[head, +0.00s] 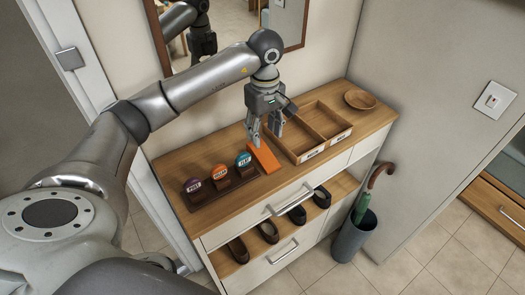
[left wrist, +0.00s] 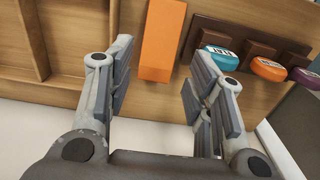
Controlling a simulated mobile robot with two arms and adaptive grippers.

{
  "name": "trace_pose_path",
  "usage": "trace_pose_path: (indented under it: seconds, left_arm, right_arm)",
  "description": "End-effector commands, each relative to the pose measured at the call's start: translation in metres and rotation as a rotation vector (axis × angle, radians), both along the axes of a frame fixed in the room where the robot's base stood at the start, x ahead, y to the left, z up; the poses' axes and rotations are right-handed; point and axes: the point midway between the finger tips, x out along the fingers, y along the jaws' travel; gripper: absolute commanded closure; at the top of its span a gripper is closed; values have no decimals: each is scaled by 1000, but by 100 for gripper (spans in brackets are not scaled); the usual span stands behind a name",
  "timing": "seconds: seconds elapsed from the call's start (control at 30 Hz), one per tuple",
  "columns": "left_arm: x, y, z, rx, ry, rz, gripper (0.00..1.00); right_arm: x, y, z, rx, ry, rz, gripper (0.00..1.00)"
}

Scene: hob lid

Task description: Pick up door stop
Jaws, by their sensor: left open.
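The door stop is an orange wedge (head: 264,158) lying on the wooden top of the shoe cabinet, between the dark stamp rack and the divided tray. It also shows in the left wrist view as an orange block (left wrist: 161,42), upper middle. My left gripper (head: 265,138) is open and empty, just above and behind the wedge in the head view. In the left wrist view my left gripper (left wrist: 158,85) has its two fingers apart, with the wedge beyond them and between their lines, nearer the left finger. I see no contact. My right gripper is not in view.
The dark rack (head: 215,189) with purple, orange and teal round-topped pieces stands left of the wedge. A divided wooden tray (head: 322,117) stands right, with a small bowl (head: 360,99) beyond. A mirror (head: 235,30) hangs behind. Shoes and an umbrella stand (head: 351,240) are below.

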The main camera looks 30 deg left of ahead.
Motion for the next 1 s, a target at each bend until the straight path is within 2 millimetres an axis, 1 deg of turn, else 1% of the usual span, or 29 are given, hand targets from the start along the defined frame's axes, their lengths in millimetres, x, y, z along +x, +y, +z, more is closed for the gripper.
trace_pose_path:
  seconds: [0.03,0.13,0.27,0.37,0.5,0.6,0.67,0.77,0.93,0.97,1.0]
  left_arm:
    - [0,0,-6,-1,3,1,52]
    - [0,-1,-19,-3,1,0,52]
    - [0,-1,-26,-4,-1,0,52]
    - [-1,0,-34,-3,2,1,52]
    - [-2,2,-52,-4,4,1,52]
    - [-1,2,-67,-5,2,0,52]
    - [-1,2,-73,-4,0,0,52]
    - [0,2,-77,-3,-2,1,52]
    - [0,2,-78,-3,-3,0,52]
    - [0,2,-78,-3,-3,0,53]
    - [0,2,-78,-3,-3,0,58]
  right_arm:
    - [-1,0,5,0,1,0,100]
    - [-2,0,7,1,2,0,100]
    - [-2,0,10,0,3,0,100]
    - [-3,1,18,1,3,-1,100]
    - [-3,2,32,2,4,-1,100]
    - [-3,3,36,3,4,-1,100]
    - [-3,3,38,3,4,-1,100]
    - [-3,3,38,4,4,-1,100]
    - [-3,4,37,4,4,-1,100]
    - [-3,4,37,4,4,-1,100]
    - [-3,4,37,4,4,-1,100]
